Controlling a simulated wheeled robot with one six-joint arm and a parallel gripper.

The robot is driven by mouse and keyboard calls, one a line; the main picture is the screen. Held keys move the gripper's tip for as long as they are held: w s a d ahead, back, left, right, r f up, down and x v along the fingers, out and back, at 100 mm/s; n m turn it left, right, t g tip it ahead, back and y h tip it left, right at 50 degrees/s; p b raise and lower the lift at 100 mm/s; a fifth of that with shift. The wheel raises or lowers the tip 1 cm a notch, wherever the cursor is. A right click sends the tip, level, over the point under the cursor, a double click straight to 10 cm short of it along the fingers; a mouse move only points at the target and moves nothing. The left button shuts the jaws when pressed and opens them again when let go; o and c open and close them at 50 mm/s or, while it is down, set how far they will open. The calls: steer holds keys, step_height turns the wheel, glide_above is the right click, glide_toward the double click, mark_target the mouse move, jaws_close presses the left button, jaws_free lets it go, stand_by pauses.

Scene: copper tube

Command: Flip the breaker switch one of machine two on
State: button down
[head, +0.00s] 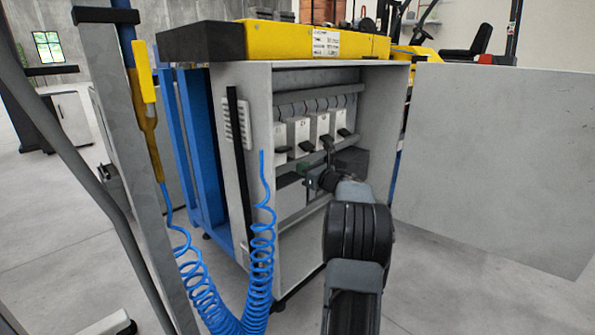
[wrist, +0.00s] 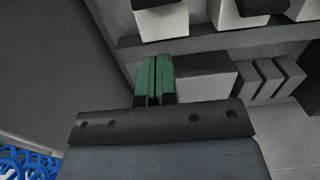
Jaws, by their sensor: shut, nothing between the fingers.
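A row of several white breaker boxes (head: 298,132) with black switch levers hangs inside an open grey cabinet (head: 262,90). I cannot tell which one is switch one of machine two, as no label is readable. My gripper (head: 304,169) reaches into the cabinet, below the row. In the wrist view my gripper's green fingers (wrist: 155,78) are together and empty. Above them in that view are the lower parts of a white breaker box (wrist: 162,21) and another box to the right with a black lever (wrist: 262,6). The fingers appear apart from both levers.
A grey rail (wrist: 205,43) runs below the breakers, with dark blocks (wrist: 262,80) under it. The open cabinet door (head: 490,165) stands at the right. A coiled blue hose (head: 262,255) hangs at the cabinet's left front. Floor is clear at lower right.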

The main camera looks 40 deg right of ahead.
steer(key=shift+s+d+f, duration=0.1)
steer(key=shift+s+f, duration=0.3)
steer(key=shift+s, duration=0.45)
steer(key=shift+s+d+f, duration=0.1)
steer(key=shift+s+f, duration=0.25)
steer(key=shift+s, duration=0.5)
